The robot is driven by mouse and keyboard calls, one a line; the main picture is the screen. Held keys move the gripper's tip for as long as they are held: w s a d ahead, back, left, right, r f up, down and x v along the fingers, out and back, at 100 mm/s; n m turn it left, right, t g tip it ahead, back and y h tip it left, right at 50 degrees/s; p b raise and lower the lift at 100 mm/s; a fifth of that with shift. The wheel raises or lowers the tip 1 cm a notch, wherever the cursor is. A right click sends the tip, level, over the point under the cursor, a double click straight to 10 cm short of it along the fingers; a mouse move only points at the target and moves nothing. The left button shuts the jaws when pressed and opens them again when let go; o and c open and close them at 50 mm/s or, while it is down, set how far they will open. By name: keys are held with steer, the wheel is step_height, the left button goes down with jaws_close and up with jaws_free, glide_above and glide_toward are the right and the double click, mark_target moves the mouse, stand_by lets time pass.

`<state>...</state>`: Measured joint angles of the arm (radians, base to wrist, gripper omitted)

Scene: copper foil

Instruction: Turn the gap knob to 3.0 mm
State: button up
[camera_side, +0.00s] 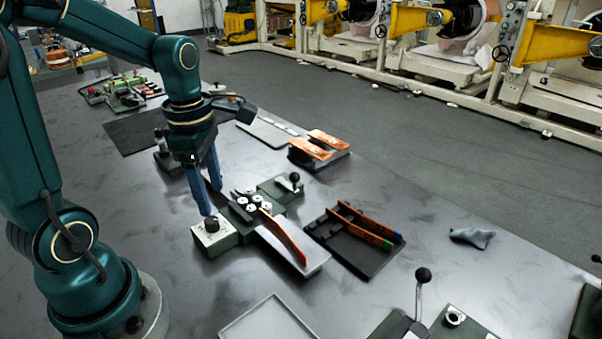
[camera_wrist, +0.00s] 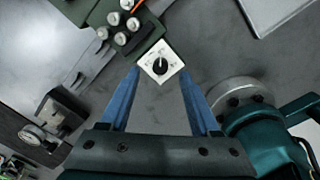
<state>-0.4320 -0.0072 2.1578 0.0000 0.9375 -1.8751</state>
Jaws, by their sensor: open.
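The gap knob (camera_side: 211,224) is a small black knob on a pale square dial plate, on a green block at the front of the roller device. It also shows in the wrist view (camera_wrist: 160,66), with a dark pointer across its white dial; the dial marks are too small to read. My gripper (camera_side: 212,202) has two blue fingers and points down above and just behind the knob. In the wrist view my gripper (camera_wrist: 158,82) is open and empty, its fingers spread on either side of the dial plate. Whether a finger touches the plate I cannot tell.
The roller device (camera_side: 253,203) has several white rollers and a bent copper strip (camera_side: 283,238) leading onto a pale plate. A black tray (camera_side: 355,240) with copper strips lies to its right. A dial gauge (camera_wrist: 38,135) stands at the left. A lever (camera_side: 421,290) rises in front.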

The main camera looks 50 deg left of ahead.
mark_target(211, 219)
steer(key=shift+s+a+f+n+g, duration=0.3)
steer(key=shift+a+f, duration=0.2)
steer(key=shift+f, duration=2.65)
jaws_close()
